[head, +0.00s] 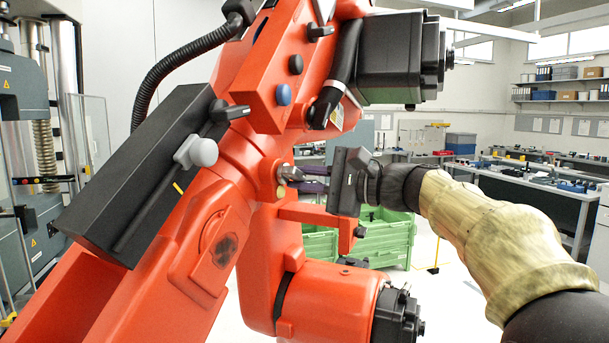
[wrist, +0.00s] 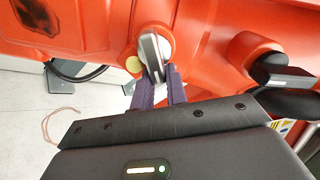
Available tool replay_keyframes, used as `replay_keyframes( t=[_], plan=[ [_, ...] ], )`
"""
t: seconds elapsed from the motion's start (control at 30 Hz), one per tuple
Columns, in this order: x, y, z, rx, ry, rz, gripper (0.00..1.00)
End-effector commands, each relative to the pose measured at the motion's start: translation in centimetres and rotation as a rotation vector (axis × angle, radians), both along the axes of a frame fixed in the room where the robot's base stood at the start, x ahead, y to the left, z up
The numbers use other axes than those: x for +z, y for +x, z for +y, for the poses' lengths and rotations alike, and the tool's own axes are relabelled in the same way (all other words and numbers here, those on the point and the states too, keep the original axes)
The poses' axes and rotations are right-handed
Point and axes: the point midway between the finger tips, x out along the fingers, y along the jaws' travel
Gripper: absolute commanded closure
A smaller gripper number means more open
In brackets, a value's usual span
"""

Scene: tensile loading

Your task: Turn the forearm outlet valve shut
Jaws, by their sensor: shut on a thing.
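The valve is a grey metal lever (wrist: 152,52) on a round orange boss of a large orange industrial arm (wrist: 205,25). In the head view the valve (head: 288,173) shows small, near the middle of the orange arm's side. My gripper (head: 298,180) reaches it from the right, with its purple fingers pointing left. In the wrist view my gripper (wrist: 156,77) has one finger on each side of the lever's near end and is shut on it. The lever points along the fingers, slightly tilted. The fingertips hide part of its end.
A black-handled fitting (wrist: 280,72) stands right of the valve in the wrist view. Green crates (head: 385,240) stand behind. Open floor and workbenches lie to the right.

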Motion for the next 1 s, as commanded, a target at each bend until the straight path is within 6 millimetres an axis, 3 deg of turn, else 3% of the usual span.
replay_keyframes(
  t=[0.6,0.63,0.7,1.0],
  plan=[
    [0.40,-0.62,0.67,0.019,0.024,0.040,1.00],
    [0.41,-0.62,0.68,0.019,0.024,0.039,0.80],
    [0.44,-0.62,0.67,0.019,0.025,0.038,0.66],
    [0.21,-0.37,0.32,0.009,0.022,0.041,0.64]
  ],
)
